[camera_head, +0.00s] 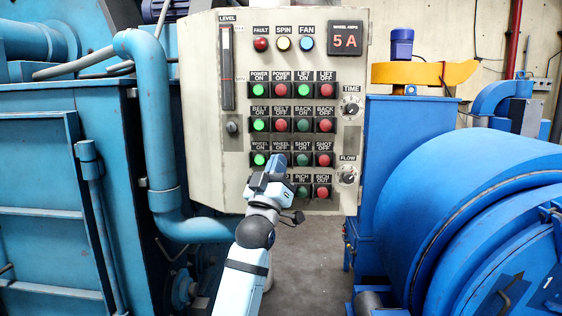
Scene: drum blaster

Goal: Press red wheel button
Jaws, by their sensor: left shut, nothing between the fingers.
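The pale control panel (208,130) hangs upright in the middle of the head view with rows of labelled buttons. The "WHEEL OFF" label (281,147) shows, but the red wheel button under it is hidden behind my gripper. My left gripper (277,160) is shut and empty, its tips in front of that button's place; I cannot tell whether they touch it. The green "WHEEL ON" button (259,160) is just left of the tips and looks lit. My right gripper is not in view.
The "WHEEL AMPS" display (345,40) reads 5 A. The green "SHOT ON" button (302,159) is close to the right of the gripper. A blue pipe (156,120) runs left of the panel, and a blue drum (450,210) stands at the right. Floor (311,260) shows below.

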